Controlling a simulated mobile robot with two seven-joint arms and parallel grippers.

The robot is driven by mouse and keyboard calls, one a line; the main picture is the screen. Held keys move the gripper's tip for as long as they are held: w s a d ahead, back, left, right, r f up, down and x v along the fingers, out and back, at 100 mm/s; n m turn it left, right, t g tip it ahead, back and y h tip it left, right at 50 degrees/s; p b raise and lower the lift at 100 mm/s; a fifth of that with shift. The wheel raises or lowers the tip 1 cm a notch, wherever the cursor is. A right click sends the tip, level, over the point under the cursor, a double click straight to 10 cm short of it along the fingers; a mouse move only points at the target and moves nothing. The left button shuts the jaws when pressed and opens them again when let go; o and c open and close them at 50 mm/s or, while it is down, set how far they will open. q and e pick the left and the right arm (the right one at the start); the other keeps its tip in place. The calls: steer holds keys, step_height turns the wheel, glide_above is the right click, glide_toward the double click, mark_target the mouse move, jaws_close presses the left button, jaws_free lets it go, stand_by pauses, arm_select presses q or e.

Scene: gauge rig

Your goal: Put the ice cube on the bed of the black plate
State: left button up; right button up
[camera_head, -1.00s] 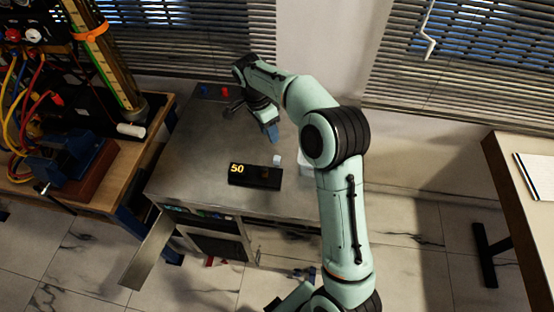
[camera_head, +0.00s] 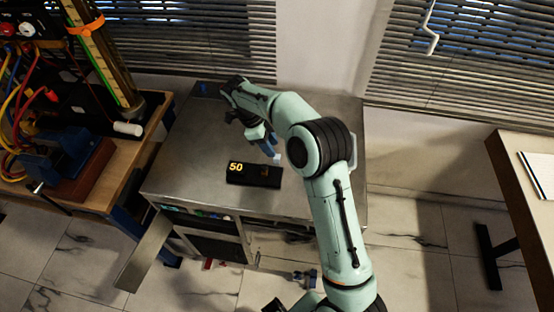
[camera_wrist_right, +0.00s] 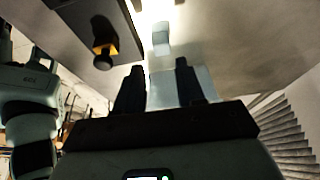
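The ice cube (camera_head: 277,158) is a small pale block on the steel bench top, by the far right edge of the black plate. It also shows in the right wrist view (camera_wrist_right: 161,38), just beyond my fingertips. The black plate (camera_head: 255,175) is a dark slab with a yellow "50" on it; part of it shows at upper left in the right wrist view (camera_wrist_right: 84,22). My right gripper (camera_head: 267,146) points down close to the cube. In the wrist view its two fingers (camera_wrist_right: 157,68) are apart with nothing gripped. My left gripper is not in view.
A pale translucent block (camera_wrist_right: 205,82) lies behind my fingers in the wrist view. A wooden bench (camera_head: 130,165) with cables stands left, another table (camera_head: 520,170) right. The steel bench top (camera_head: 195,150) is clear left of the plate.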

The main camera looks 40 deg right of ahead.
mark_target(277, 158)
steer(key=shift+w+x, duration=0.2)
steer(key=shift+x, duration=1.15)
steer(key=shift+w+x, duration=0.15)
steer(key=shift+x, duration=1.2)
jaws_close()
